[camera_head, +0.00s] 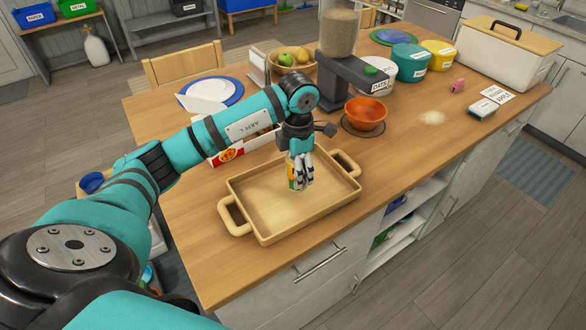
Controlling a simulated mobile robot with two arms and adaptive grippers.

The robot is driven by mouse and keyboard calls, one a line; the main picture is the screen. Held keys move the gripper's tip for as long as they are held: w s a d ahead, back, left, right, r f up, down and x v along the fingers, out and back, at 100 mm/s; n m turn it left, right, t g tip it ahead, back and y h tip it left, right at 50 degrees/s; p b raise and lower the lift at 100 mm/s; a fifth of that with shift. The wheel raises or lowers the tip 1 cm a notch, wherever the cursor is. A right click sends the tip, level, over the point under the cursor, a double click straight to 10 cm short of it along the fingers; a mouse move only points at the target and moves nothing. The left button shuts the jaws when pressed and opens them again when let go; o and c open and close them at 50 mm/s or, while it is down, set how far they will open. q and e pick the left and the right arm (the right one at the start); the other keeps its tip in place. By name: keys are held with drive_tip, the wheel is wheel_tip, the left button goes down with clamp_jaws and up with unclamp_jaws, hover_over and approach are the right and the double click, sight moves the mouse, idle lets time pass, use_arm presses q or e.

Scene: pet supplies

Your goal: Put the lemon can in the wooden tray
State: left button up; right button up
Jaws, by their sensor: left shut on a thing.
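My left gripper (301,178) is above the wooden tray, toward its right half, with its fingers pointing down. It is shut on the lemon can (291,175), of which only a yellow and green strip shows beside the fingers. The wooden tray (257,229) is pale, with a handle at each end, and lies near the front edge of the table. Its visible floor is empty. I cannot tell whether the can touches the tray floor. My right gripper is not in view.
An orange bowl (366,114) stands behind the tray, near a grey dispenser (352,80). A box with a red logo (228,154) lies behind the tray, partly hidden by my arm. A blue-rimmed plate (232,94) is at the back left.

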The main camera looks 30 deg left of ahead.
use_arm(q)
drive_tip(key=shift+w+a, duration=0.4)
drive_tip(key=shift+a, duration=0.45)
wheel_tip(320, 180, down, 3)
drive_tip(key=shift+f+p, duration=0.2)
drive_tip(key=shift+p, duration=0.85)
drive_tip(key=shift+f+b, duration=0.3)
drive_tip(key=shift+f, duration=0.05)
drive_tip(key=o, duration=1.5)
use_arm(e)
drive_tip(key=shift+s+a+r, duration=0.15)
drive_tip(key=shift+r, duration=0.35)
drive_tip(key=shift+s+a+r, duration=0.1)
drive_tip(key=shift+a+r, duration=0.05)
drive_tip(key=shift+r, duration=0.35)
use_arm(q)
drive_tip(key=shift+r, duration=0.15)
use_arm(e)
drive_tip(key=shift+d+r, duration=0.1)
